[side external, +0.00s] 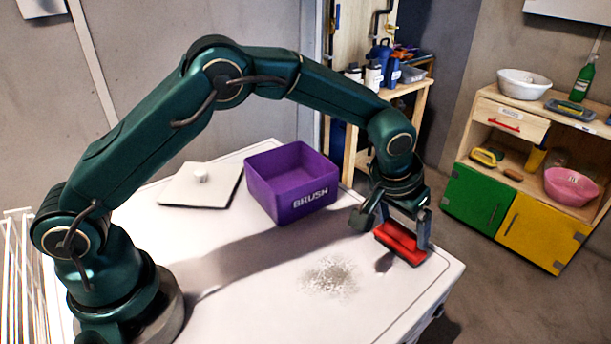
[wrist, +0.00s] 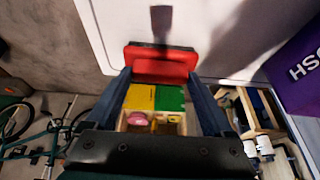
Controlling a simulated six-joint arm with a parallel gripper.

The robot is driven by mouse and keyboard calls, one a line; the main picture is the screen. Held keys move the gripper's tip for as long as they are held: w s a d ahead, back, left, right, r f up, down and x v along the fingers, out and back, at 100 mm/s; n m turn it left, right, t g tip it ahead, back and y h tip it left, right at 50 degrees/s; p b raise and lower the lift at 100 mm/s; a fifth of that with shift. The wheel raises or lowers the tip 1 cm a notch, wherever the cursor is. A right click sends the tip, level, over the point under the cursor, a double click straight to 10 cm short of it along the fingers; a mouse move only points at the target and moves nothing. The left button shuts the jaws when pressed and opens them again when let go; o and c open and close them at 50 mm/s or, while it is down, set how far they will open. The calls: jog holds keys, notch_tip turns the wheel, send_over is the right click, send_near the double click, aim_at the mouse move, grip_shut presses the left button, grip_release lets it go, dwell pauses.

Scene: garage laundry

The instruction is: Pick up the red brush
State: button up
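The red brush (side external: 402,243) is near the right end of the white table, with a dark shape below and left of it that may be its handle or a shadow. My gripper (side external: 396,232) points down at it, with its fingers wide apart and one at each end of the red block. In the wrist view, the brush (wrist: 161,64) spans the space just beyond the fingertips (wrist: 160,75). I cannot tell whether the fingers press on it or whether it rests on the table.
A purple box (side external: 280,204) labelled BRUSH stands open on the table (side external: 240,280), behind and left of my gripper. Pale debris (side external: 330,277) is scattered before the brush. A green and yellow cabinet (side external: 480,195) stands beyond.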

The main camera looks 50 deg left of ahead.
aim_at(402, 229)
jog(key=shift+r, duration=0.2)
jog(key=shift+r, duration=0.25)
notch_tip(402, 229, up, 3)
jog(key=shift+w+r, duration=0.1)
jog(key=s+a+r, duration=0.2)
jog(key=a+r, duration=0.5)
jog(key=a, duration=0.4)
jog(key=shift+a, duration=0.25)
jog(key=o, duration=0.5)
jog(key=shift+c, duration=1.6)
